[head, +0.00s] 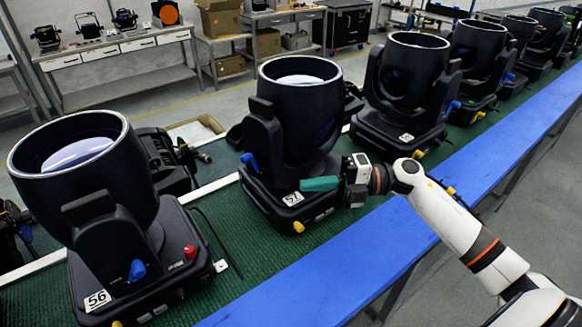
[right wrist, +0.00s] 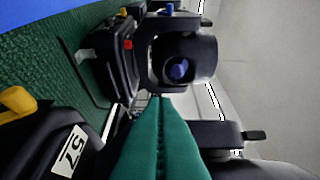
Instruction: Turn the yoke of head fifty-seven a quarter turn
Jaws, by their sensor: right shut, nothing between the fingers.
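Head fifty-seven (head: 298,115) is a black moving-head lamp standing upright on the green belt, with a "57" label (head: 292,198) on its base. Its yoke (head: 262,140) shows as a black arm at the left of the round can, with a blue knob low on it. My right gripper (head: 305,184) has green fingers, shut and empty, in front of the yoke just above the base; whether they touch it I cannot tell. In the right wrist view the shut fingers (right wrist: 160,130) point away between the 57 base (right wrist: 50,150) and a dark yoke part (right wrist: 200,135). My left gripper is not in view.
Head fifty-six (head: 85,200) stands at the left on the same green belt (head: 230,225). Several like heads (head: 408,90) stand in a row to the right. A blue rail (head: 330,275) runs along the near edge. Workbenches (head: 120,48) stand behind.

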